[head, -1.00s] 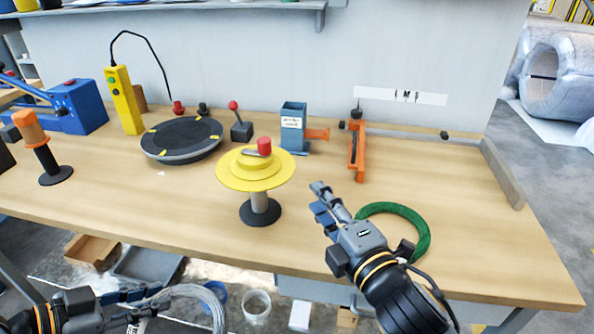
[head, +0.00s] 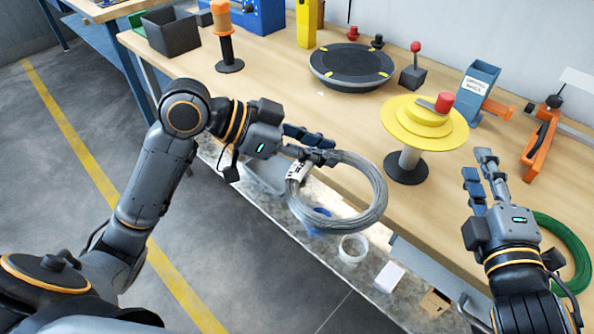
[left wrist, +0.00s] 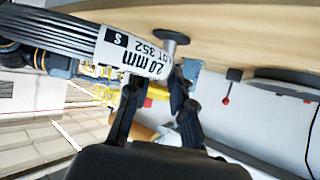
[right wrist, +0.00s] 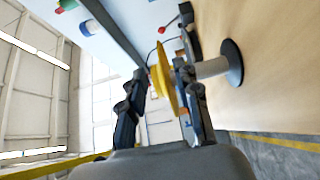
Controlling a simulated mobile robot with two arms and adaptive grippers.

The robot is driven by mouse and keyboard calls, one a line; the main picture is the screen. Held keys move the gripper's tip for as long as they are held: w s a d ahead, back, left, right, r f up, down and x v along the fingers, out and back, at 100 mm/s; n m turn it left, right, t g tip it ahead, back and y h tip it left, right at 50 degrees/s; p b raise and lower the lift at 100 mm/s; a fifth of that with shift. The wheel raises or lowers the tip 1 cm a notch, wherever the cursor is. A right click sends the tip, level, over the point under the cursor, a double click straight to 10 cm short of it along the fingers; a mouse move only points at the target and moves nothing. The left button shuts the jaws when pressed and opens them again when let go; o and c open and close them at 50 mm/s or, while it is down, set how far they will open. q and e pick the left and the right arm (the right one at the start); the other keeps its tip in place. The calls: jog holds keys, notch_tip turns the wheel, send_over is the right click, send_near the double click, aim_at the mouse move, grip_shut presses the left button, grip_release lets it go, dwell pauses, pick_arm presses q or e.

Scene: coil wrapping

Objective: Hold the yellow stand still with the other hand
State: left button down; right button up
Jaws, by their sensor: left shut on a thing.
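The yellow stand (head: 408,133), with yellow discs, a red knob, a grey post and a dark round base, stands upright on the bench. It also shows in the right wrist view (right wrist: 163,75), beyond my fingers. My right gripper (head: 479,168) is open and empty, just right of the stand and apart from it. My left gripper (head: 318,147) is shut on a grey wire coil (head: 372,205), held in front of the bench edge, left of the stand. The coil's white label, reading 2.0 mm, LOT 352, S, shows in the left wrist view (left wrist: 130,52).
A green ring (head: 566,250) lies beside my right wrist. An orange-handled post (head: 226,45) stands further left.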

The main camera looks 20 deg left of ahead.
aim_at(457, 115)
pick_arm(q)
jog(key=w+d+r+m+g, duration=0.2)
jog(key=w+d+r, duration=0.1)
jog(key=d+r, duration=0.9)
jog(key=w+a+r+n+t+y, duration=0.3)
jog(key=w+r+n+t, duration=0.3)
jog(key=w, duration=0.5)
notch_tip(457, 115, up, 2)
jog(key=shift+w+a+r+n+y, duration=0.2)
jog(key=shift+w+a+n+y, duration=0.15)
jog(key=shift+n+y, duration=0.4)
pick_arm(e)
jog(key=x, duration=1.2)
jog(key=shift+w+f, duration=0.1)
jog(key=shift+c, duration=0.2)
grip_shut()
jog(key=shift+o, duration=0.2)
grip_release()
